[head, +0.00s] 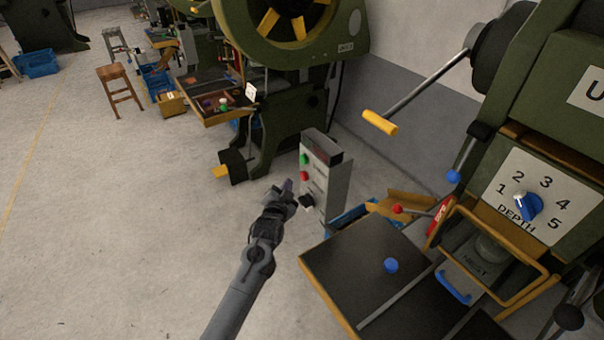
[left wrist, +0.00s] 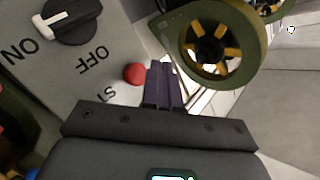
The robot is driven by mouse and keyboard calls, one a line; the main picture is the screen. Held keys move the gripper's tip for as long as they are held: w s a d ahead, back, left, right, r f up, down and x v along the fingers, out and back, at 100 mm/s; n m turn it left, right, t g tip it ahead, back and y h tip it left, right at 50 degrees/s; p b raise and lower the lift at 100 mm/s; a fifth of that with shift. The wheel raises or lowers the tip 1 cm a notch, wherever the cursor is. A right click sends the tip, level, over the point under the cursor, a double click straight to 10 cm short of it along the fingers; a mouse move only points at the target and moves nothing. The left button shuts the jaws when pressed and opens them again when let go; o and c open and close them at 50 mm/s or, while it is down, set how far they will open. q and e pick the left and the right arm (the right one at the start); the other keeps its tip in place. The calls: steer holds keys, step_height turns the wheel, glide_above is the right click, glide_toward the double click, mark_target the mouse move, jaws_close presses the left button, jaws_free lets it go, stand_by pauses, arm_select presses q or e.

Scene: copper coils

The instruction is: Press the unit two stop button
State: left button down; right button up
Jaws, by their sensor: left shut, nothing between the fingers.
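A grey control box (head: 332,172) stands between the two green machines, with a green button (head: 303,159) above a red button (head: 304,176) and a black knob (head: 306,201) below. My left gripper (head: 287,186) is shut and empty, just left of the box face near the red button. In the left wrist view the red button (left wrist: 134,74) sits right beside the closed fingertips (left wrist: 162,68); whether they touch it I cannot tell. The label next to it is partly hidden and shows "ST". The knob (left wrist: 72,18) there is between ON and OFF markings. The right gripper is out of view.
A dark work table (head: 350,262) with a blue ball knob (head: 391,265) lies right of my left arm. A green press with a depth dial (head: 528,206) stands at the right; another green machine (head: 262,100) stands behind.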

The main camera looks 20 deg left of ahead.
arm_select(q)
steer(key=shift+s+a+p, duration=1.05)
steer(key=shift+s+p, duration=0.05)
steer(key=shift+s, duration=0.1)
